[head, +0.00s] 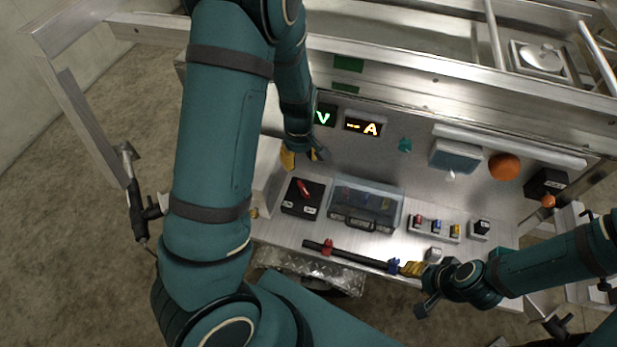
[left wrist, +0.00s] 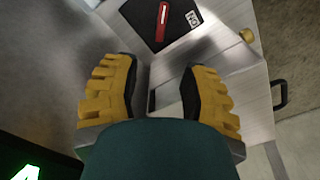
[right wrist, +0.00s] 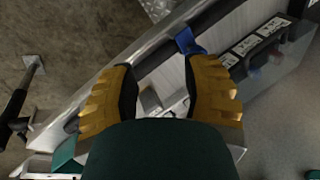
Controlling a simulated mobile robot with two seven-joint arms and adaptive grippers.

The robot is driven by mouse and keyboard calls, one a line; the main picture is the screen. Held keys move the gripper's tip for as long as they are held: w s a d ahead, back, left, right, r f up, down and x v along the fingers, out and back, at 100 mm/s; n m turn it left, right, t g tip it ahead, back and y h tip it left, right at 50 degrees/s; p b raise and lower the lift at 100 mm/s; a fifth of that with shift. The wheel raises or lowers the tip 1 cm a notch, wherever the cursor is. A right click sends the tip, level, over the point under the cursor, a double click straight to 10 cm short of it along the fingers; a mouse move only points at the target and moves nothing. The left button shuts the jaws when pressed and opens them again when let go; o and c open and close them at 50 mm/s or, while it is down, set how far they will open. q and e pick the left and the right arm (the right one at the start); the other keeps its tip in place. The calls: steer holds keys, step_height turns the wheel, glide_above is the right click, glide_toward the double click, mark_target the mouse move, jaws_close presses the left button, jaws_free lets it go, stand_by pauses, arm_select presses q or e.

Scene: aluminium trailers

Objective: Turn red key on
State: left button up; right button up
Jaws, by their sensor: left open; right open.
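The red key (head: 304,187) is a red lever on a black box (head: 296,207) with white labels, at the left of the metal panel. In the left wrist view the red key (left wrist: 163,24) lies at the top, beyond the fingertips. My left gripper (head: 303,156) is open and empty, just behind the black box in the head view. Its yellow fingers (left wrist: 155,85) are apart in the left wrist view. My right gripper (head: 417,286) is open near the panel's front edge, away from the key. It also shows open in the right wrist view (right wrist: 160,85).
A clear-lidded case (head: 366,205) stands right of the black box. A black bar (head: 350,256) with red and blue clips runs along the front edge. Lit displays (head: 363,128), an orange ball (head: 504,167) and a small switch block (head: 434,228) are nearby.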

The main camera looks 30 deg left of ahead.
mark_target(301, 185)
arm_select(q)
step_height(301, 185, down, 13)
steer(key=b, duration=0.3)
steer(key=shift+r, duration=0.1)
jaws_close()
